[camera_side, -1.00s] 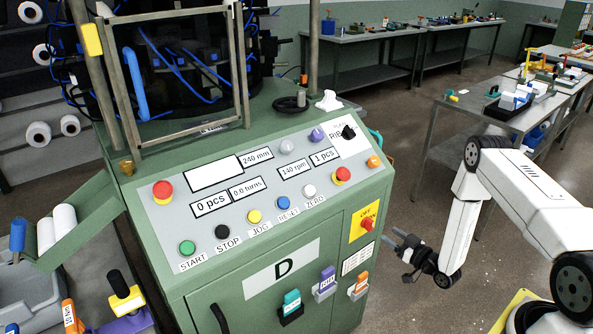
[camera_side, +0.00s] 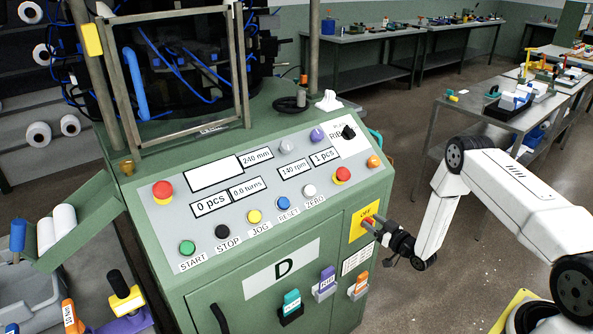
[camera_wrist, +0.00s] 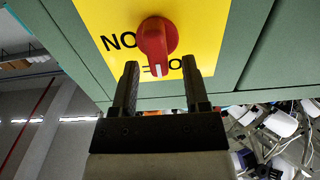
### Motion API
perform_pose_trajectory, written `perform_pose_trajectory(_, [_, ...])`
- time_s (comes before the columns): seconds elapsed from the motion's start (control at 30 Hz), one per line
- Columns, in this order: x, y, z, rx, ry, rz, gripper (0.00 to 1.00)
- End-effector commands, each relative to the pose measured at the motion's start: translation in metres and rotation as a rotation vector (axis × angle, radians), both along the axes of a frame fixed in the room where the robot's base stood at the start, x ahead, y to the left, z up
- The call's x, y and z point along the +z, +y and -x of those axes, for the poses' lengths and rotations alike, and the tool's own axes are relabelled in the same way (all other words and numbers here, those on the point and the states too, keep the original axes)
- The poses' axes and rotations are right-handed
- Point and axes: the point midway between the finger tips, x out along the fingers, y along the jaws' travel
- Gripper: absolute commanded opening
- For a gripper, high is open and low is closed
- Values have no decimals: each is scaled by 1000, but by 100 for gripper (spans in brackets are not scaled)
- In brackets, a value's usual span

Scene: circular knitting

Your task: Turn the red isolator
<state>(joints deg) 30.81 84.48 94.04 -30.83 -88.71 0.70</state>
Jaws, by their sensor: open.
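The red isolator (camera_wrist: 158,35) is a round knob with a bar handle on a yellow plate (camera_wrist: 205,25) on the green machine's front. In the wrist view its handle points down over the partly hidden OFF lettering, with a white mark at its tip. My gripper (camera_wrist: 160,64) is open. Its two black fingers appear on either side of the handle tip, with gaps on both sides. I cannot tell how deep the fingers reach around the handle.
The sloped control panel (camera_side: 240,222) with several buttons is up and left of the plate. Tagged holders, including a purple one (camera_side: 327,278) and an orange one (camera_side: 361,282), are on the front below. Open floor lies to the right. A metal bench (camera_side: 462,112) stands behind.

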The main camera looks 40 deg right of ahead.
Motion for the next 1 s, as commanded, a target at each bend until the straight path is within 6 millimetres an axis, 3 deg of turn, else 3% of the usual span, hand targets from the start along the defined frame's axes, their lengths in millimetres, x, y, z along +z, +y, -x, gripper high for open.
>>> perform_pose_trajectory(0.33, [0, 0, -4, 0, 1, 0, 59])
perform_pose_trajectory(0.37, [0, 0, -4, 0, 1, 0, 52])
perform_pose_trajectory(0.53, [0, 0, -3, 0, 0, 0, 0])
perform_pose_trajectory(1.0, [0, -1, -4, 0, 0, -40, 0])
